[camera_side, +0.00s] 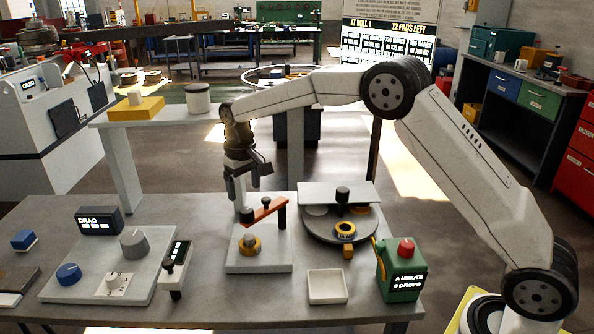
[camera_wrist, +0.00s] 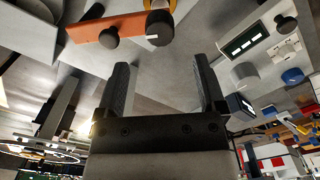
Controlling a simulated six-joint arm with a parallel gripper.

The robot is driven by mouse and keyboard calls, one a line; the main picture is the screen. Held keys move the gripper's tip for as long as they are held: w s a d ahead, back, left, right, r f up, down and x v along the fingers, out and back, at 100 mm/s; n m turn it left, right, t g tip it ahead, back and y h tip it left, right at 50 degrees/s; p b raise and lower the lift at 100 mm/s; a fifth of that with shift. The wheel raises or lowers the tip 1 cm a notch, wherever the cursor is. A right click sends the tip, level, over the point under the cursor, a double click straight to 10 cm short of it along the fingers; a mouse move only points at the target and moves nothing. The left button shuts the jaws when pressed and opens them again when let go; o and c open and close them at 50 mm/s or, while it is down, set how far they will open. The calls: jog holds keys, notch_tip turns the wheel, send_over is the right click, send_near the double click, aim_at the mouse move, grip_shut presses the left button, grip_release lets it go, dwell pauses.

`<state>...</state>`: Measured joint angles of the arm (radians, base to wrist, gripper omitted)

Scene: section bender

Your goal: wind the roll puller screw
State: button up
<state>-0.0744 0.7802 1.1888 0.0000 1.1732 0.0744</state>
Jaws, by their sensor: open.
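An orange crank arm (camera_side: 264,209), which looks like the puller screw's handle, stands above a light base plate (camera_side: 265,262). It has a black knob (camera_side: 246,214) at its left end and a taller black grip (camera_side: 282,213) at its right end. A yellow ring with a dark centre (camera_side: 250,244) is below on the plate. In the wrist view the orange arm (camera_wrist: 108,30) shows at the top, with a black knob (camera_wrist: 160,28) ahead of my fingers. My gripper (camera_side: 245,188) is open and empty, fingers down, above the crank's left side. The gap between its fingers (camera_wrist: 161,92) is clear.
A round turntable (camera_side: 320,228) with a plate and black knob is right of the crank. A white tray (camera_side: 327,287) and green canister (camera_side: 402,270) stand in front of it. A control panel with knobs (camera_side: 110,266) is left. A raised shelf (camera_side: 155,117) is behind.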

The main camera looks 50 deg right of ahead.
aim_at(246, 210)
jog(key=shift+f, duration=3.65)
grip_shut()
